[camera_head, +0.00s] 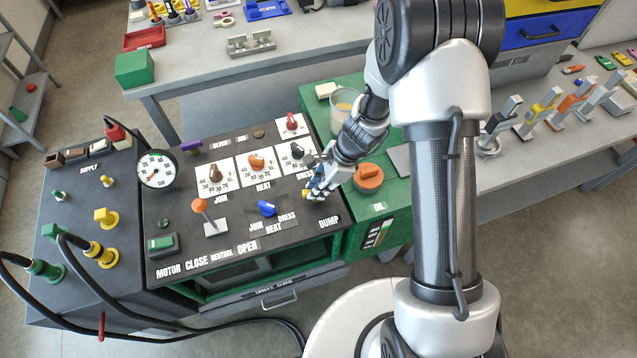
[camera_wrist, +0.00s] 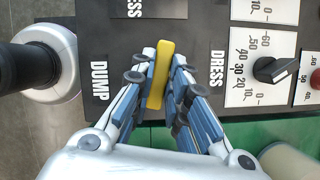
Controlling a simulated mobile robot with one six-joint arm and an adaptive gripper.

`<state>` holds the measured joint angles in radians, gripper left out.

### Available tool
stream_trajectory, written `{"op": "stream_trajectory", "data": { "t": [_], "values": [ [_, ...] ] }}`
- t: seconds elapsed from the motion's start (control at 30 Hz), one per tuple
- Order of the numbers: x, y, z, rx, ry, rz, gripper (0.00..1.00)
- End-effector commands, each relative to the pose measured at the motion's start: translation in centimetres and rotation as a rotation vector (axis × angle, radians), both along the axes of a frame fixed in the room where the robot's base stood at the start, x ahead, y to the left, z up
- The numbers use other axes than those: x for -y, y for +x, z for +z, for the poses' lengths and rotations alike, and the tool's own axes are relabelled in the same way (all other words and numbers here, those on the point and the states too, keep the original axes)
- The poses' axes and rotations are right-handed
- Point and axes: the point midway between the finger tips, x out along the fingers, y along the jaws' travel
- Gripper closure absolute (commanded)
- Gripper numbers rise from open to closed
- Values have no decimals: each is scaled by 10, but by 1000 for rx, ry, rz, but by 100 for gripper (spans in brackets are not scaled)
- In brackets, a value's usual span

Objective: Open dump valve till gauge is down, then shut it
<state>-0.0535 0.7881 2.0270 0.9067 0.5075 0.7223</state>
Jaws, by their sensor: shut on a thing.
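My gripper (camera_head: 316,188) is at the right end of the black control panel, just above the DUMP label. In the wrist view my gripper (camera_wrist: 163,70) has its blue-grey fingers closed on both sides of the yellow dump valve handle (camera_wrist: 161,60). The handle lies lengthwise between the fingers, next to the DUMP label. In the head view only a small yellow part of the handle (camera_head: 307,192) shows; the fingers hide the rest. The round white gauge (camera_head: 156,170) stands at the panel's left back corner. Its dark needle is too small to read surely.
Close to my gripper are the black DRESS knob (camera_head: 297,151), the blue selector (camera_head: 267,208) and the orange cap (camera_head: 368,177) on the green tank. An orange-topped lever (camera_head: 201,206) stands farther left. Black hoses run at the left.

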Motion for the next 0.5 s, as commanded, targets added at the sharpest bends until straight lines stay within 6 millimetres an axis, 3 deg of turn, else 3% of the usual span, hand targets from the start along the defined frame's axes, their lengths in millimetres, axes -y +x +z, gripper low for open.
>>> {"op": "stream_trajectory", "data": {
  "t": [0.5],
  "values": [
    [0,1,0,0,0,224,100]
  ]
}}
